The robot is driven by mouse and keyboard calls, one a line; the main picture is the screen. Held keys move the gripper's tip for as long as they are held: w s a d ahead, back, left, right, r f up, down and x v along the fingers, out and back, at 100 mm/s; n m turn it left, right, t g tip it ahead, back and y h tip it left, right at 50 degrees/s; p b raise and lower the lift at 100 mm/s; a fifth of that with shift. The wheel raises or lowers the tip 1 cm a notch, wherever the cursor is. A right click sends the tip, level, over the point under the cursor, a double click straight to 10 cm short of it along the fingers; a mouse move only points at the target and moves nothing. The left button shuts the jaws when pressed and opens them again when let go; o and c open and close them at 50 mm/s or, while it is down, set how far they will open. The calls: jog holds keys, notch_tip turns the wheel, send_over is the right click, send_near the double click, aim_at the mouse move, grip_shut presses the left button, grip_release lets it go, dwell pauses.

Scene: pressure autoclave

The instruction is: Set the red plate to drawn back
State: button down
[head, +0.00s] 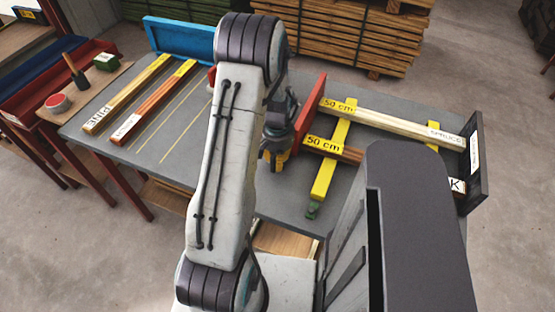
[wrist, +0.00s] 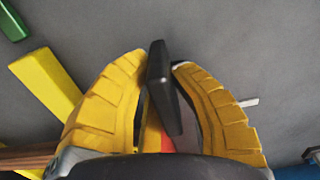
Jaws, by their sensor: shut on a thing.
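The red plate (head: 309,108) stands upright on the grey table, at the left ends of two wooden bars marked 50 cm. My arm hides part of it in the head view. My gripper (head: 280,160) is low over the table just left of the plate. In the wrist view its yellow fingers (wrist: 160,95) are closed around a black handle (wrist: 171,90), with a bit of red showing behind it. Whether the plate touches the bar ends I cannot tell.
Yellow rails (head: 332,160) lie under the spruce bar (head: 400,120) and a darker bar (head: 330,148). A black end plate (head: 474,150) stands at their right. A blue plate (head: 180,38) and two loose bars (head: 155,100) are at the left. Grey tabletop (head: 185,130) lies bare left of my arm.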

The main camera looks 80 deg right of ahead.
jog(key=w, duration=0.3)
jog(key=w+d+b, duration=0.1)
jog(key=w, duration=0.2)
jog(key=w+d+b, duration=0.1)
jog(key=w, duration=0.3)
jog(key=shift+d, duration=0.25)
jog(key=c, duration=1.5)
grip_release()
jog(key=shift+c, duration=0.2)
jog(key=o, duration=0.5)
jog(key=shift+w, duration=0.2)
jog(key=shift+r, duration=0.1)
notch_tip(320, 180, up, 12)
jog(key=shift+f, duration=0.1)
